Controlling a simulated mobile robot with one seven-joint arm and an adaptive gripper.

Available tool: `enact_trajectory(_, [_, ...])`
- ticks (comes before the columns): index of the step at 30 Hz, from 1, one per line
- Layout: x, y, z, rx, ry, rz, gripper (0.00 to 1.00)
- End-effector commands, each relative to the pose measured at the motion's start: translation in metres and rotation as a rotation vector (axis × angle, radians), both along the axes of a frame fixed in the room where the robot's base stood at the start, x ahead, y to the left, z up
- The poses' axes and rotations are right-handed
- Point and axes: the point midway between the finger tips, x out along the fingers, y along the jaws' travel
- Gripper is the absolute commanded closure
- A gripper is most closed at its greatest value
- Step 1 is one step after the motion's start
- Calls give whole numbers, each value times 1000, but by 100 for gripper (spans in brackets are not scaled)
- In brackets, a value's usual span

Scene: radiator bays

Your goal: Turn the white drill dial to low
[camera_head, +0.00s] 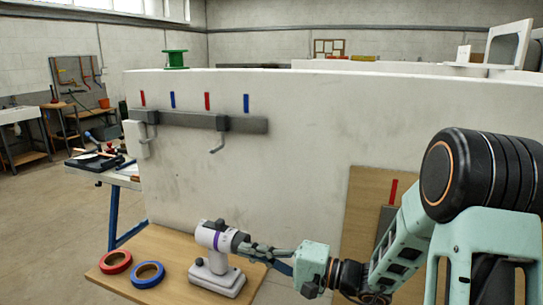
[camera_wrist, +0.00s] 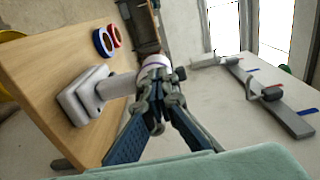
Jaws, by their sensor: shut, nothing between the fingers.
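The white drill (camera_head: 207,236) stands on its broad base on a wooden table, with a purple band around its body. In the wrist view the drill (camera_wrist: 122,84) lies sideways in the picture, its body partly behind the fingers. My gripper (camera_head: 243,247) is shut and empty, its fingertips at the right end of the drill body. In the wrist view my gripper (camera_wrist: 158,76) overlaps that end next to the purple band; whether it touches is hard to tell. The dial cannot be made out, and its setting is hidden.
A red tape roll (camera_head: 115,262) and a blue tape roll (camera_head: 148,274) lie left of the drill on the wooden table (camera_head: 180,243). A pale wall panel (camera_head: 300,150) stands behind, with a grey rail (camera_head: 185,120) of hooks. Table space between tape and drill is narrow.

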Motion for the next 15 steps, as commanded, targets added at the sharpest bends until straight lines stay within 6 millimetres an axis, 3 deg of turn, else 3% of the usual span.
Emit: enact_trajectory(15, [6,-2,-4,-1,0,-1,100])
